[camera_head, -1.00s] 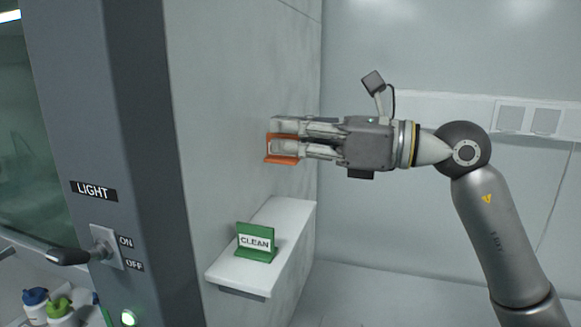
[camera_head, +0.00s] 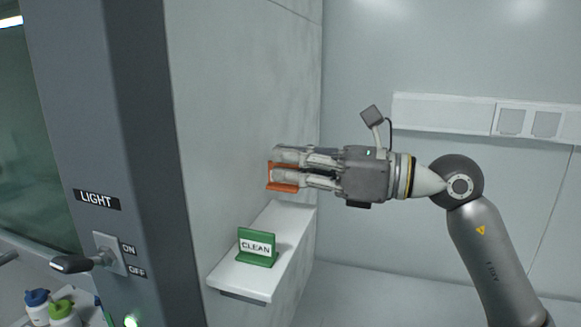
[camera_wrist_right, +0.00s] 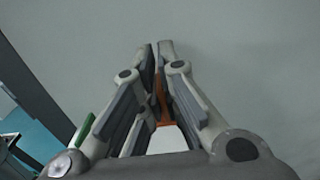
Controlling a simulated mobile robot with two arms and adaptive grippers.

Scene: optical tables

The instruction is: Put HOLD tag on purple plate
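My right gripper (camera_head: 287,166) is shut on an orange tag (camera_head: 283,186) and holds it in the air by the grey wall, above the far part of the white shelf. The fingers cover much of the tag, and no lettering on it can be read. In the right wrist view the orange tag (camera_wrist_right: 161,97) shows between the two fingers. No purple plate is in view. My left gripper is not in view.
A green CLEAN sign (camera_head: 257,247) stands on the white shelf (camera_head: 239,276). A LIGHT switch lever (camera_head: 83,262) juts from the dark grey post. Bottles with blue and green caps (camera_head: 52,305) stand at the lower left. The shelf's far part is bare.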

